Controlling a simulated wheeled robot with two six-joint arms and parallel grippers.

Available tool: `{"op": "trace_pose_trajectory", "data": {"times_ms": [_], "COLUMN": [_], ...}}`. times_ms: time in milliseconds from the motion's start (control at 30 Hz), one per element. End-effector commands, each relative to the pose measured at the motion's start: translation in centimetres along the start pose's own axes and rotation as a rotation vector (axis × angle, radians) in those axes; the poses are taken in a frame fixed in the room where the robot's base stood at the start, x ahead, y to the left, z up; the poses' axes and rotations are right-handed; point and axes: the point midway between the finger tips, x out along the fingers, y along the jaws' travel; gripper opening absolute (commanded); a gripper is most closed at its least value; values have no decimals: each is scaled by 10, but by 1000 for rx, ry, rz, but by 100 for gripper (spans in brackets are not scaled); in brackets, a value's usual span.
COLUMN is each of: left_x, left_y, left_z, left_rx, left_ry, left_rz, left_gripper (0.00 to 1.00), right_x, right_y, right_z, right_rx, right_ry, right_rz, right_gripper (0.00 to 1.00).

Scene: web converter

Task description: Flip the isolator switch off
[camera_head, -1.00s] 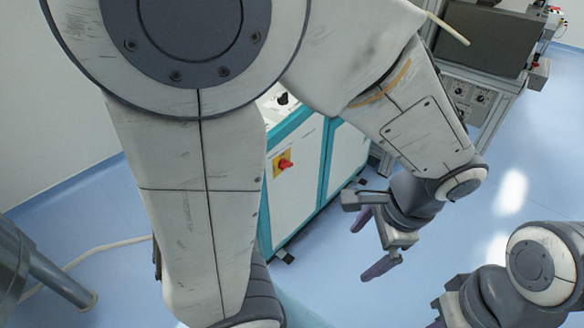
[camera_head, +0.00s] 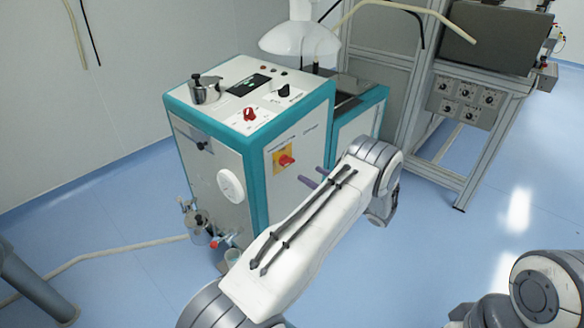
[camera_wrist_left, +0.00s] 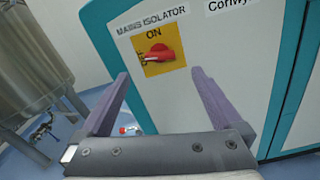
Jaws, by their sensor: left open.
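The isolator switch (camera_head: 286,160) is a red knob on a yellow plate, on the white front panel of a teal-edged cabinet (camera_head: 225,115). In the left wrist view the red knob (camera_wrist_left: 160,55) sits below the words "MAINS ISOLATOR" and "ON", with its handle lying roughly sideways. My left gripper (camera_head: 314,177) has its purple fingers just right of and below the switch in the head view. In the left wrist view the open fingers (camera_wrist_left: 160,92) are empty, and the switch shows beyond them, between and above the tips. My right gripper cannot be made out.
On the cabinet's top are a red knob (camera_head: 249,114), a black knob (camera_head: 284,90) and a metal pot (camera_head: 204,89). A metal frame (camera_head: 480,130) stands to the right.

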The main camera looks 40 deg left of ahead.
Motion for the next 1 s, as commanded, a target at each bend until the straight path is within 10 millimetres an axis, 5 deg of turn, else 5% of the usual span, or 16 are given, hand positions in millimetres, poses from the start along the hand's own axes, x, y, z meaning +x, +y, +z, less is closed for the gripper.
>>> {"op": "trace_pose_trajectory", "data": {"times_ms": [500,933,1000], "left_x": [86,97,97], "left_y": [1,1,1], "left_z": [0,0,0], "left_rx": [-2,-2,-2], "left_ry": [3,3,3], "left_rz": [3,0,0], "left_gripper": [100,100,77], "right_x": [-3,-3,-3], "right_y": [0,0,0], "right_z": [0,0,0], "right_rx": [0,0,0], "right_ry": [0,0,0], "right_rz": [0,0,0], "right_gripper": [0,0,0]}}
